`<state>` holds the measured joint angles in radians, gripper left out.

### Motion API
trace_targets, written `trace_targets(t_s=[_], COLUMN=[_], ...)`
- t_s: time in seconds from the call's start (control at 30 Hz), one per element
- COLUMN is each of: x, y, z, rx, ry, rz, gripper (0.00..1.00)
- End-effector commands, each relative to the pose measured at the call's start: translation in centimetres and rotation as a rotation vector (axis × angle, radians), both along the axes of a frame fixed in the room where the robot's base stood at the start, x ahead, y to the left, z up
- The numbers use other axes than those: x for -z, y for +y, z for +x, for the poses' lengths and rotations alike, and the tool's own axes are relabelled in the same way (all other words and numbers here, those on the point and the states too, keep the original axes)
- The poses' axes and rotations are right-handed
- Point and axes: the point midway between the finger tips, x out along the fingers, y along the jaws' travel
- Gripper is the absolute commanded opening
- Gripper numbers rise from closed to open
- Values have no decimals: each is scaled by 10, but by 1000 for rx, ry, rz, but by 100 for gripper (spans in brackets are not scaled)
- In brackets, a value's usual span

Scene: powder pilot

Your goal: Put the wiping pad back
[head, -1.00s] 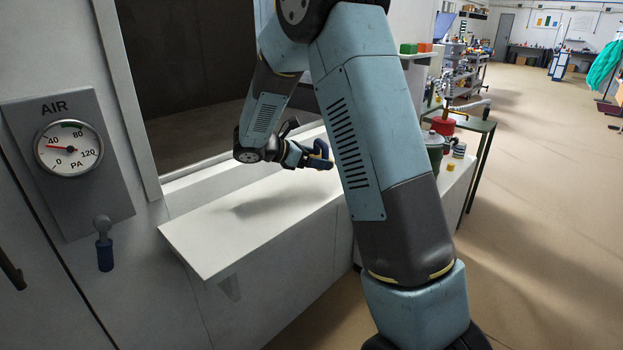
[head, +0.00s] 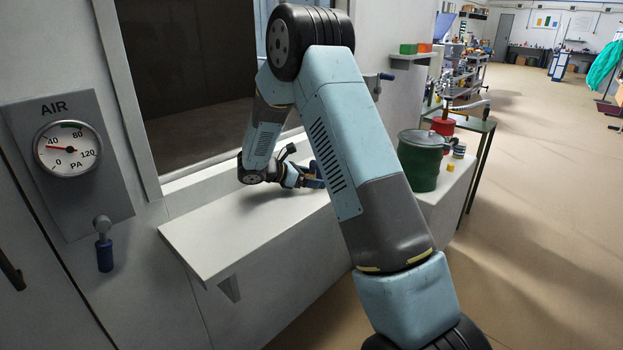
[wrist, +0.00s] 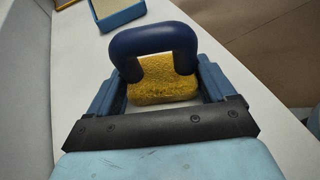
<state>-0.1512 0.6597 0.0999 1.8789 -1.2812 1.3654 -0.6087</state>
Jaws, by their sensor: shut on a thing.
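The wiping pad has a dark blue arched handle (wrist: 155,43) and a yellow, rough-looking pad (wrist: 165,85), both in the wrist view. My gripper (wrist: 158,82) is shut on the pad, with a blue finger on each side of it. In the head view my gripper (head: 312,178) is low over the white ledge (head: 240,230), partly hidden behind my own arm. I cannot tell whether the pad touches the ledge. A shallow blue tray (wrist: 118,17) with a grey-green inside lies ahead of the pad, at the top left of the wrist view.
A yellow-edged item (wrist: 66,3) is cut off beyond the tray. A dark window (head: 195,70) borders the ledge. The ledge's near left part is clear.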

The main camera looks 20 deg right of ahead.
Motion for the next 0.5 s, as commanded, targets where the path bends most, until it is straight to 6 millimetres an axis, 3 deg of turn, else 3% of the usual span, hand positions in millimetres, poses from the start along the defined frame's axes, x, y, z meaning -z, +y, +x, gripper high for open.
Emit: trace_targets(t_s=[0.27, 0.3, 0.5], x=[1, 1, 1], y=[0, 0, 0], z=[0, 0, 0], rx=[-1, -1, -1], ry=[0, -1, -1], rz=[0, 0, 1], gripper=[43, 85, 100])
